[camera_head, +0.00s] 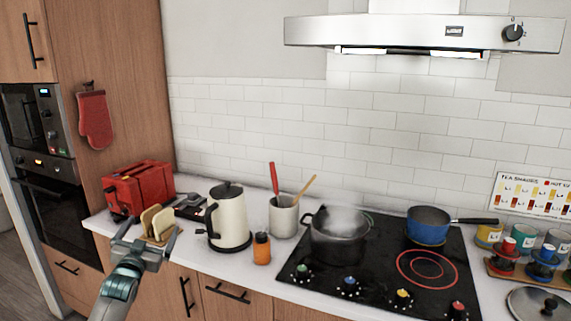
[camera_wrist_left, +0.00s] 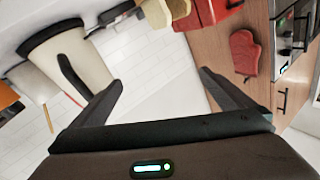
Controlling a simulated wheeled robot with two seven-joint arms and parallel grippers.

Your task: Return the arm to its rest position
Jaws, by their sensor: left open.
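My left gripper (camera_head: 146,242) is at the lower left of the head view, in front of the counter edge. Its two fingers are spread apart and nothing is between them. The left wrist view also shows the open fingers (camera_wrist_left: 160,95), with the white wall behind them. In the head view, slices of bread (camera_head: 157,222) stand on a small wooden board behind the gripper. I cannot tell whether a finger touches them there. My right gripper is not in view.
A red toaster (camera_head: 139,189), a cream kettle (camera_head: 229,218) and an orange jar (camera_head: 262,248) stand on the counter (camera_head: 215,269). A dark pot (camera_head: 338,234) and a blue saucepan (camera_head: 428,225) sit on the black hob (camera_head: 380,262). A red mitt (camera_head: 95,119) hangs on the cabinet side.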

